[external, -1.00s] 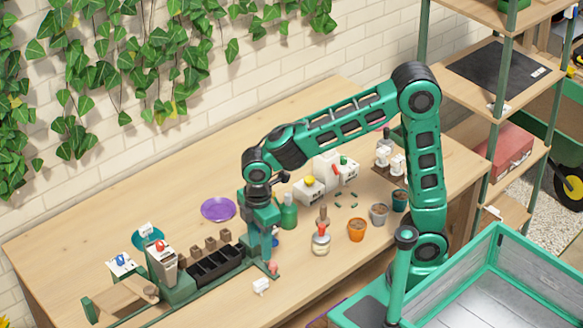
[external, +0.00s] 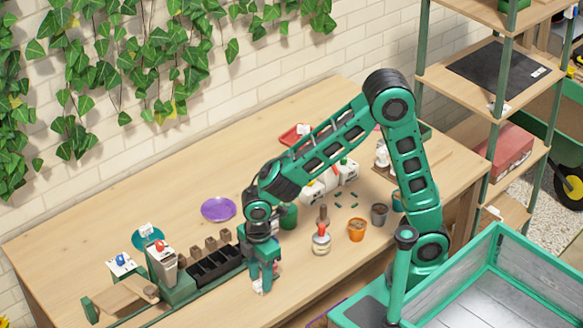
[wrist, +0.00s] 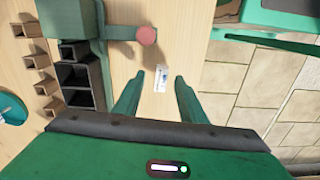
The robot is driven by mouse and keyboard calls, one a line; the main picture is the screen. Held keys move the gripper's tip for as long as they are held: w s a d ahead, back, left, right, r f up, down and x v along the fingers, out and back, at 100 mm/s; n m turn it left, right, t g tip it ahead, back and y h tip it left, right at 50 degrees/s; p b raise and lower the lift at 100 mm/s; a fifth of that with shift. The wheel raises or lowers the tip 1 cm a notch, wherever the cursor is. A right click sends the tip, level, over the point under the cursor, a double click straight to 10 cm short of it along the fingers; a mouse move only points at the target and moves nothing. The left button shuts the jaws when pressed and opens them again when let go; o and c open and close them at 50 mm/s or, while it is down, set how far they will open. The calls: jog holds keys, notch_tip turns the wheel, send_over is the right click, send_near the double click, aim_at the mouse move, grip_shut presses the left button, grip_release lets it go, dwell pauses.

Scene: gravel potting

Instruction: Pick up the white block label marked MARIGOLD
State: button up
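A small white block label (external: 257,288) stands near the front edge of the wooden bench, partly hidden behind my fingers in the external view. In the wrist view my gripper (wrist: 159,76) is open, one finger on each side of the block, with gaps showing on both sides. I cannot tell how far the fingertips are above the bench.
A black tray of cells (external: 214,266) and several small brown pots lie left of my gripper. A red-topped bottle (external: 321,242) and an orange pot (external: 357,231) stand to the right. A pink-topped post (wrist: 146,36) is close to the block. The bench edge is near.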

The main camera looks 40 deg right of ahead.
jog(key=shift+f, duration=0.55)
grip_shut()
